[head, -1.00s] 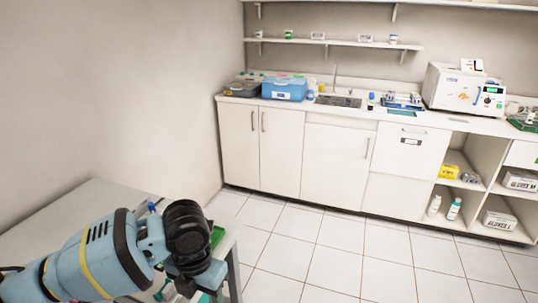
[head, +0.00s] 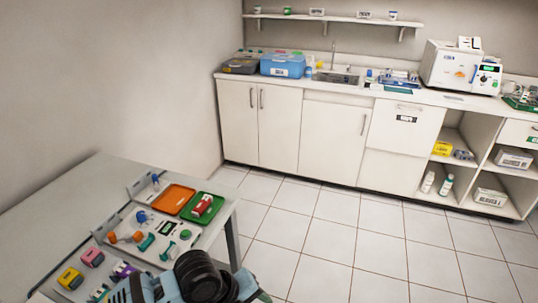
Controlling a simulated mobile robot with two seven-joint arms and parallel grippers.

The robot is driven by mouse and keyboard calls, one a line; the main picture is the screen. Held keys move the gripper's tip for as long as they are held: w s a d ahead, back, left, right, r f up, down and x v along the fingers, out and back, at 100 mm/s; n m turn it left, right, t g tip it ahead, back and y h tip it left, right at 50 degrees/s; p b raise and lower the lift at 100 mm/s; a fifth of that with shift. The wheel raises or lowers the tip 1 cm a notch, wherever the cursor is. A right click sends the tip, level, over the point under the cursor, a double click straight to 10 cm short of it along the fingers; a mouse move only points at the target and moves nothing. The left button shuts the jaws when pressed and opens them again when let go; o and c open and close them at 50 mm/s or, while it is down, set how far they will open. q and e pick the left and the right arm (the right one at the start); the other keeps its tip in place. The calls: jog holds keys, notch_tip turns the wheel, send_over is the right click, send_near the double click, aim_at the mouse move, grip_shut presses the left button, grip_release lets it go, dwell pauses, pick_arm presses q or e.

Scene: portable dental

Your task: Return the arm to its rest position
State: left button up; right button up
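My own arm, light blue with a black rounded joint, shows at the bottom edge, in front of the near side of the table (head: 60,210). No gripper fingers show on it; its end is hidden or out of the frame. My other arm is not in view. On the table are an orange tray (head: 172,188) and a green tray (head: 217,209) with a red item (head: 202,206) lying in it. A white board (head: 150,262) with several small coloured parts lies in front of them.
A yellow block (head: 70,278) and a pink block (head: 92,257) are at the table's near left. A wall bounds the left. Across a clear tiled floor (head: 320,245) stands a white cabinet counter (head: 330,140) with a blue box (head: 283,66), sink and white device (head: 460,68).

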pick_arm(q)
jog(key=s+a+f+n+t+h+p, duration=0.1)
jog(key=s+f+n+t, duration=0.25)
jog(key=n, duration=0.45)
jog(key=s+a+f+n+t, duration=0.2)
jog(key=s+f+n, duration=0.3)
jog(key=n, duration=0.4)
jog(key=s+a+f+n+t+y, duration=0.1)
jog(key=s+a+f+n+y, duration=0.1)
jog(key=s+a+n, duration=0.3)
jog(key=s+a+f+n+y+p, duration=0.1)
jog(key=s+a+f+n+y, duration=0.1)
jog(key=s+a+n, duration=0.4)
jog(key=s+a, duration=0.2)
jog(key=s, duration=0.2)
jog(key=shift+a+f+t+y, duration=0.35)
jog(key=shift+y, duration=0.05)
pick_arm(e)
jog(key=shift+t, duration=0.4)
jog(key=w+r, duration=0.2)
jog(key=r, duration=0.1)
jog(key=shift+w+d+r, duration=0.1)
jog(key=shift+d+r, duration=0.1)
